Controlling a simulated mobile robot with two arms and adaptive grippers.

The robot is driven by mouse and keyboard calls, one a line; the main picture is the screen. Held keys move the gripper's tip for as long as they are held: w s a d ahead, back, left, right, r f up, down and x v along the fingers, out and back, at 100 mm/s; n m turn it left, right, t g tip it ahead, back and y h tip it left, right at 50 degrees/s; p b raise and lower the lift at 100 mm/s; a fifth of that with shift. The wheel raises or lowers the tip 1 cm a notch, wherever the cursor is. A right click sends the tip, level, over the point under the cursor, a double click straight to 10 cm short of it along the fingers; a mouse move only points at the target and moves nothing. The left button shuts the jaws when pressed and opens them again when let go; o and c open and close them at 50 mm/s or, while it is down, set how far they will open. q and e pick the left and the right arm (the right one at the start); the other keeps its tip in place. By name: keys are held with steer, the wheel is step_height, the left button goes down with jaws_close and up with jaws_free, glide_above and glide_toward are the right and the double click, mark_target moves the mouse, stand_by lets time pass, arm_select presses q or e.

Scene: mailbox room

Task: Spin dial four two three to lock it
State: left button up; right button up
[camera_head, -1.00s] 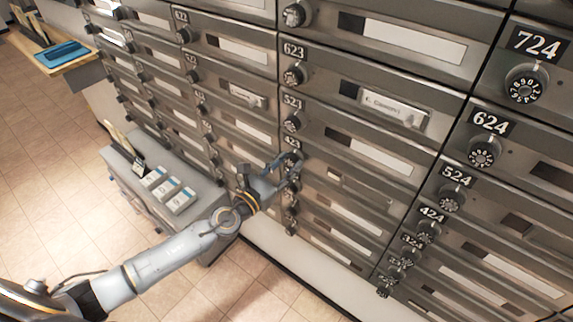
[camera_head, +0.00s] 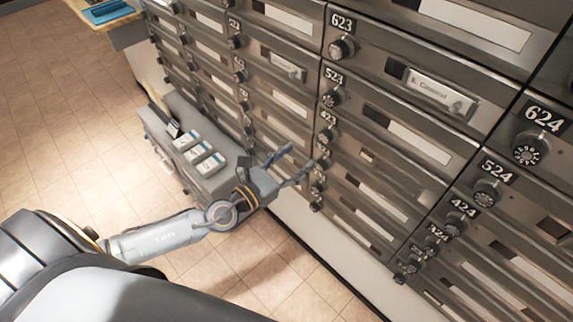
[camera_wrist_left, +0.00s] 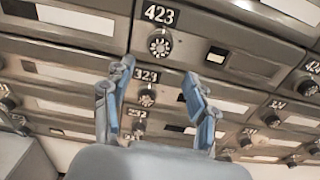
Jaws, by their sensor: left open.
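The dial of box 423 (camera_head: 326,136) is a round dark knob under its number label in the middle column of mailboxes. In the left wrist view, dial 423 (camera_wrist_left: 159,43) has a light face and stands above the fingertips, with its label over it. My left gripper (camera_head: 300,160) is open and empty, below and left of the dial and apart from it. In the left wrist view, its two blue-grey fingers (camera_wrist_left: 157,78) are spread, with the dial of box 323 (camera_wrist_left: 147,97) seen between them. The dial's numbers are too small to read. My right gripper is not in view.
Mailboxes with dials fill the wall, among them box 523 (camera_head: 332,97) above and box 424 (camera_head: 455,222) to the right. A low grey cabinet (camera_head: 172,125) with white boxes (camera_head: 203,152) stands left of the gripper. Tiled floor (camera_head: 70,120) is open at left.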

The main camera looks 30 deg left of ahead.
arm_select(q)
steer(key=shift+v, duration=1.55)
steer(key=a+f+n+g+y, duration=0.1)
steer(key=a+f+n+y, duration=0.2)
steer(key=f, duration=0.4)
steer(key=s+a+f+n+g+y, duration=0.1)
steer(key=a+f+n+g, duration=0.15)
steer(key=f+n, duration=0.3)
steer(key=a+f+n+y, duration=0.2)
steer(key=a+f+n, duration=0.2)
steer(key=f, duration=0.4)
steer(key=s+a+f+n+g+y, duration=0.1)
steer(key=s+a+f+n+g, duration=0.15)
steer(key=s+f+n, duration=0.4)
steer(key=s+a+f+n+g+y, duration=0.1)
steer(key=s+f+n+g, duration=0.25)
steer(key=f, duration=0.55)
steer(key=s+d+f+n+g, duration=0.2)
steer(key=s+f+n, duration=0.3)
steer(key=s, duration=0.4)
steer(key=s+d+f+n+g+h, duration=0.1)
steer(key=s+d+f+n, duration=0.4)
steer(key=s, duration=0.5)
steer(key=s+d+f+n+g, duration=0.3)
steer(key=s+f+n, duration=0.2)
steer(key=s, duration=0.4)
steer(key=shift+s+d+f+n+h, duration=0.2)
steer(key=shift+d+f+n+h, duration=0.2)
steer(key=shift+f, duration=0.1)
steer(key=shift+g, duration=0.25)
